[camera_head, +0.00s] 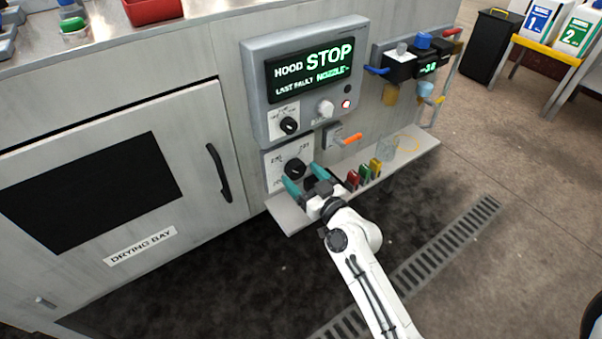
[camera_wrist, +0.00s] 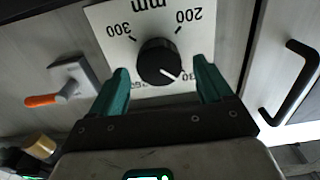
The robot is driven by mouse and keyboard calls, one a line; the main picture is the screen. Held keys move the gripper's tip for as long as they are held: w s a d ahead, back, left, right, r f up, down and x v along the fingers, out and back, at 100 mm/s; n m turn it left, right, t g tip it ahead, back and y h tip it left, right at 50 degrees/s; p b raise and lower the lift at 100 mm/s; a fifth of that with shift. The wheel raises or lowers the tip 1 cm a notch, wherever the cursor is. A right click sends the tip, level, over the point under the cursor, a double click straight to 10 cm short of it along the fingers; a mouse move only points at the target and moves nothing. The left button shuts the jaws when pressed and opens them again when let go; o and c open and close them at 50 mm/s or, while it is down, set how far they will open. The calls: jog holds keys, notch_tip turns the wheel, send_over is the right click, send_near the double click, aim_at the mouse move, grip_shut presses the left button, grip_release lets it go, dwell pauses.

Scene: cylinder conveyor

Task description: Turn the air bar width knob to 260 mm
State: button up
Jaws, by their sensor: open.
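The air bar width knob (camera_head: 295,169) is a black round dial on a white plate (camera_head: 272,181) low on the panel. It also shows in the wrist view (camera_wrist: 157,58), where the picture is upside down. There the plate reads "mm", "200" and "300"; a label ending in "30" is partly hidden by the right finger, and another beside the knob is mostly hidden. The knob's white pointer line slants to the lower right, towards the "30" label. My gripper (camera_head: 304,178) is open, its teal fingers on either side of the knob in the wrist view (camera_wrist: 161,72); contact cannot be told.
Above is a control box (camera_head: 357,48) reading "HOOD STOP", with a second black knob (camera_head: 289,125). An orange-handled lever (camera_head: 350,139) sits right of the knob. A shelf (camera_head: 410,150) below carries red, green and yellow items. The drying bay door handle (camera_head: 218,172) is left.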

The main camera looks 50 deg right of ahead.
jog(key=shift+w+d, duration=0.2)
jog(key=shift+w, duration=0.35)
jog(key=shift+c, duration=0.4)
jog(key=c, duration=1)
jog(key=shift+o, duration=0.2)
